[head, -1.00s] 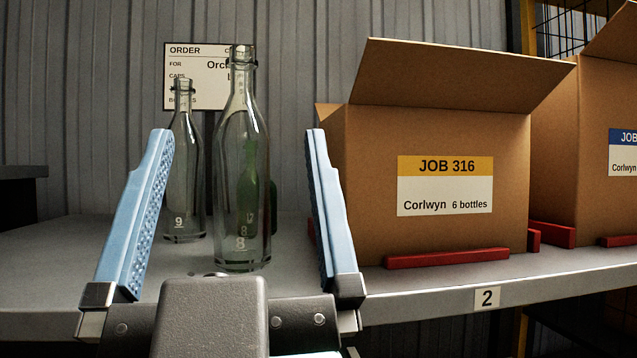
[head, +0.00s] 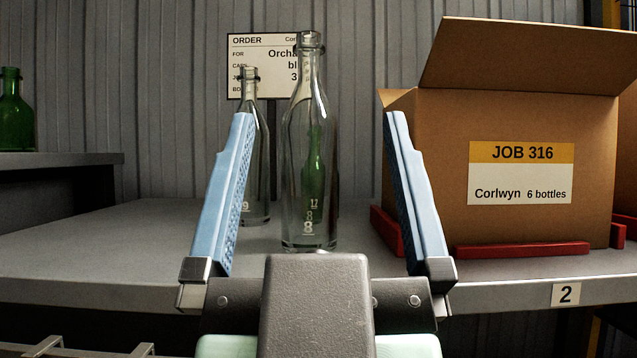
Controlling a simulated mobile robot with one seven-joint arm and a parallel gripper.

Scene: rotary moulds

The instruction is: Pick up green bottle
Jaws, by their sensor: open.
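A green bottle (head: 317,172) shows through the clear glass bottle numbered 8 (head: 295,185); it appears to stand behind it on the grey shelf (head: 90,240), and most of its outline is hidden or distorted by the glass. Another green bottle (head: 14,118) stands on a separate ledge at the far left, cut by the picture edge. My gripper (head: 319,118) is open, with its blue fingers spread on either side of bottle 8 in the picture. I cannot tell how far the bottles are from the fingertips. Nothing is held.
Another clear bottle, numbered 9 (head: 257,170), stands behind my left finger. An order card (head: 262,68) on a stand is behind the bottles. An open carton marked JOB 316 (head: 520,225) sits between red rails (head: 530,249) at right. The shelf's left part is clear.

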